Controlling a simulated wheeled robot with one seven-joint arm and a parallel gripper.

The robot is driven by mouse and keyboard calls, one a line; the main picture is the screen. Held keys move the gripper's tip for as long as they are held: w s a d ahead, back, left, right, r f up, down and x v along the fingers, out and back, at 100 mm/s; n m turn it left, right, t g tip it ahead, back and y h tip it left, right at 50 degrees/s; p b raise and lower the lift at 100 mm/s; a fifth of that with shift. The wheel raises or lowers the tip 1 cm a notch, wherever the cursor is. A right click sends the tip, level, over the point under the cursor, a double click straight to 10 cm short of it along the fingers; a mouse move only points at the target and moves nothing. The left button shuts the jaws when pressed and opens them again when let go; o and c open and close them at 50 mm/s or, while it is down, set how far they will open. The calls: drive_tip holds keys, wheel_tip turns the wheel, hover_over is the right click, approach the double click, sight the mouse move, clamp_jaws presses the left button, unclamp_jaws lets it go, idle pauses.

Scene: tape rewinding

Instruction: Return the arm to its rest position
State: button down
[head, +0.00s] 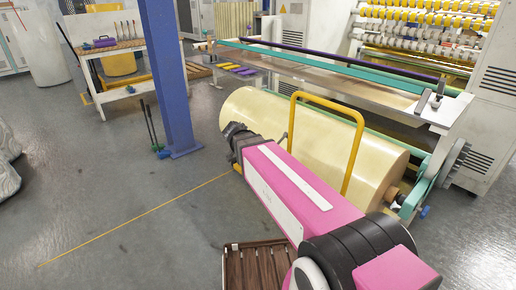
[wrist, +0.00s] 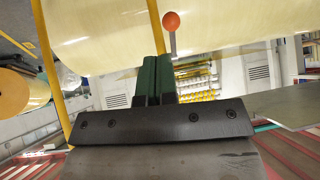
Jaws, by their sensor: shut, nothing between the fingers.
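My arm (head: 300,195), pink with black joints, reaches out from the lower right in the head view, beside a large cream roll. Its black wrist end (head: 238,143) is near the roll's left end; the fingers cannot be made out there. In the wrist view my gripper (wrist: 155,65) shows two dark green fingers pressed together, with nothing between them. A grey lever with an orange knob (wrist: 171,21) shows just beyond the fingertips. The cream roll (wrist: 200,30) fills the top of the wrist view. I cannot tell whether the fingers touch the lever.
A yellow tube frame (head: 360,130) stands against the cream roll (head: 260,108). A blue post (head: 163,70) stands left of my arm. A brown slatted crate (head: 255,265) is on the floor below. A long machine table (head: 390,105) lies behind the roll.

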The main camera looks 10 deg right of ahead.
idle(0.3)
drive_tip(key=s+d+f+n+g+y, duration=0.3)
drive_tip(key=s+d+f+n, duration=0.1)
drive_tip(key=s+f+n, duration=0.1)
drive_tip(key=s+d+f+n+g+y, duration=0.3)
drive_tip(key=s+d+f+n, duration=0.1)
drive_tip(key=s+f, duration=0.4)
drive_tip(key=shift+s+d+n, duration=0.35)
drive_tip(key=shift+s+n, duration=0.3)
drive_tip(key=shift+n, duration=0.25)
